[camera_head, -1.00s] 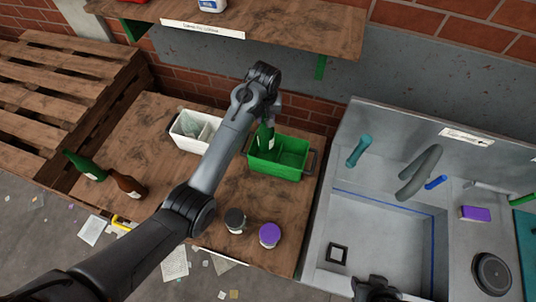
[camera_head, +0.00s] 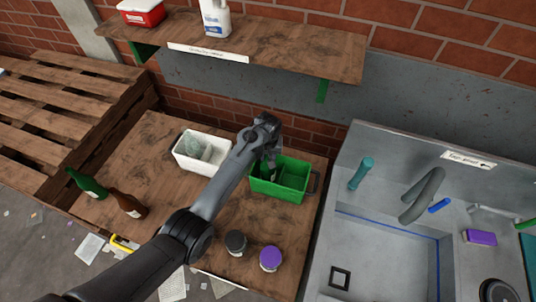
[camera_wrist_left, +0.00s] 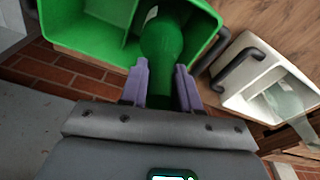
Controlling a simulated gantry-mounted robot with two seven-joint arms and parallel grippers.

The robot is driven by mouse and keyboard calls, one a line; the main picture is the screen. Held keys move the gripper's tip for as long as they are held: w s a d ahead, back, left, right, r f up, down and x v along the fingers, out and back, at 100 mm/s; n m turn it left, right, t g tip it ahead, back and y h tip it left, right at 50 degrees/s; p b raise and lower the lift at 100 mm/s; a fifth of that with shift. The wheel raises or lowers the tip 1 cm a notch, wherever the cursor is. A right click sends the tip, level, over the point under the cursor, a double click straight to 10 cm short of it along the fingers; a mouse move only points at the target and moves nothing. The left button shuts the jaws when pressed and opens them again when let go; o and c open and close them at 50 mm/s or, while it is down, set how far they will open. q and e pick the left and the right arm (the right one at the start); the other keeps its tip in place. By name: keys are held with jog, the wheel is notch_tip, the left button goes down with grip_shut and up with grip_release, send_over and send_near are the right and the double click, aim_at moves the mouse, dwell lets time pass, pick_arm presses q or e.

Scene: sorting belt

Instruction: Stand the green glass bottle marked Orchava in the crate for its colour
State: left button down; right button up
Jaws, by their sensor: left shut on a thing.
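My left gripper (camera_head: 268,152) is at the green crate (camera_head: 292,182), over its left part. In the left wrist view its purple fingers (camera_wrist_left: 162,84) are shut on the neck of a green glass bottle (camera_wrist_left: 163,45). The bottle reaches down into a compartment of the green crate (camera_wrist_left: 80,40). A sliver of white label shows at its far side, too small to read. In the head view the bottle is mostly hidden by the gripper. I cannot tell whether its base touches the crate floor. My right gripper is out of view.
A white crate (camera_head: 183,160) holding a clear bottle stands left of the green crate. Another green bottle (camera_head: 86,184) and a brown bottle (camera_head: 128,202) stand at the table's left. Two jars, dark-lidded (camera_head: 236,242) and purple-lidded (camera_head: 270,257), stand near the front edge. A shelf (camera_head: 290,42) overhangs behind.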

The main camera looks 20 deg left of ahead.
pick_arm(q)
jog(key=shift+f, duration=0.15)
jog(key=c, duration=0.8)
grip_release()
